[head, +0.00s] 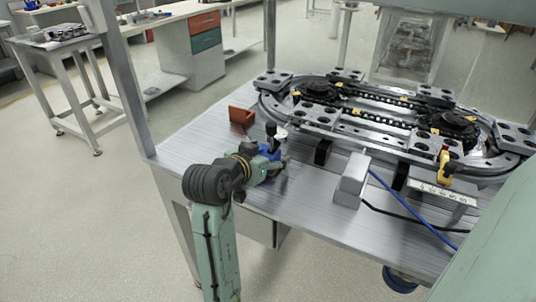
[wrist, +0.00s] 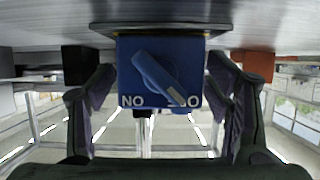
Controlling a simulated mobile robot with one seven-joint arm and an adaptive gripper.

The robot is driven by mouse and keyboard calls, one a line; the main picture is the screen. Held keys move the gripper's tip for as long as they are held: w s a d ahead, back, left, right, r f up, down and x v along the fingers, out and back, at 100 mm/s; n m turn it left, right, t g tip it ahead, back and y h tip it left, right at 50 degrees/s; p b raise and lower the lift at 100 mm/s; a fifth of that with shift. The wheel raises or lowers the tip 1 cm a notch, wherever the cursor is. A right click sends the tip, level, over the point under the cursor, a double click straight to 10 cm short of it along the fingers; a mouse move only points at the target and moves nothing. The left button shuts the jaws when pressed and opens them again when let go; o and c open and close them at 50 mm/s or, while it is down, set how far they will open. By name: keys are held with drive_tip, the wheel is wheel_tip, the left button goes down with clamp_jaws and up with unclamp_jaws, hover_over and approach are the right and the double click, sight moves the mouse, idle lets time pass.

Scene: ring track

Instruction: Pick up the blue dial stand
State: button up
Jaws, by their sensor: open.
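The blue dial stand (wrist: 188,52) is a blue block with a blue pointer knob and white lettering on its face. In the wrist view it fills the middle, close ahead, against a dark plate at the table surface. My gripper (wrist: 161,88) is open, with one finger on each side of the stand. Small gaps seem to show between fingers and block; I cannot tell whether either touches. In the head view my gripper (head: 272,158) is low over the table's near left part, and the stand (head: 266,150) is mostly hidden by it.
An orange block (head: 241,116) stands behind and left of my gripper; it is at right in the wrist view (wrist: 254,63). A black block (head: 322,152) and a grey box (head: 352,180) stand to the right. The ring track (head: 330,118) fills the table's back. Cables lie at right.

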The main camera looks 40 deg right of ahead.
drive_tip(key=shift+d, duration=0.1)
clamp_jaws()
drive_tip(key=shift+w+r, duration=0.1)
drive_tip(key=shift+r, duration=0.05)
idle(1.1)
